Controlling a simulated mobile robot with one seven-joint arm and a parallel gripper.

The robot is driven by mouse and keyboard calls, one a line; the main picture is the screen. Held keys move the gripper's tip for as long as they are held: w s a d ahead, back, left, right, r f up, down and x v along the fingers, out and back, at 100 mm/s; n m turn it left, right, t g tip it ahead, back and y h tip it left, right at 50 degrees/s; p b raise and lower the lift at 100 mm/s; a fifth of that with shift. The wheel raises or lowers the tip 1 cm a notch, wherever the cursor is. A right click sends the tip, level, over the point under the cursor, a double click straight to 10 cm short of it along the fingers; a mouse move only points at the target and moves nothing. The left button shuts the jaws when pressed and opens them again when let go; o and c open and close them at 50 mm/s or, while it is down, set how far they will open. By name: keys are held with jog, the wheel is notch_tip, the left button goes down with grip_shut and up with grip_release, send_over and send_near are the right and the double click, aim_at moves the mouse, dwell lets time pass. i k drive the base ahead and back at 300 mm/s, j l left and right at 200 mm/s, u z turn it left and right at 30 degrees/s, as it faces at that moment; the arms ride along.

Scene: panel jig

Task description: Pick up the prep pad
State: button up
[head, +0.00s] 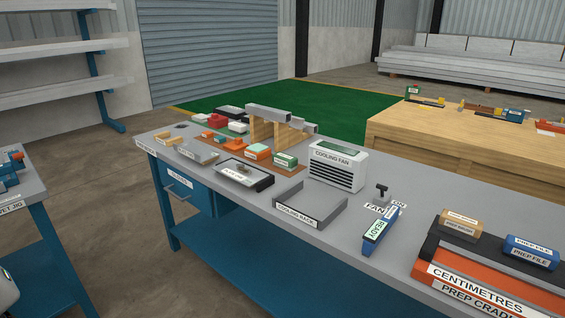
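A tan block (461,222) with white labels sits at the right, on the dark top of the prep cradle (447,288). Its label is too small to read surely, but it is likely the prep pad. A blue block labelled PREP FILE (531,252) sits to its right on the same cradle, apart from it. The cradle has an orange front strip labelled CENTIMETRES and is cut off by the bottom edge.
The cradle stands on a long grey-topped bench (325,235). Left of it are a blue READY device (381,232), a small black lever (381,193), the cooling rack (311,206) and the cooling fan (338,166). A wooden bench (470,140) stands behind. Bare floor lies at front left.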

aim_at(288, 162)
jog(key=i+j+z, duration=0.35)
jog(key=i+j, duration=0.45)
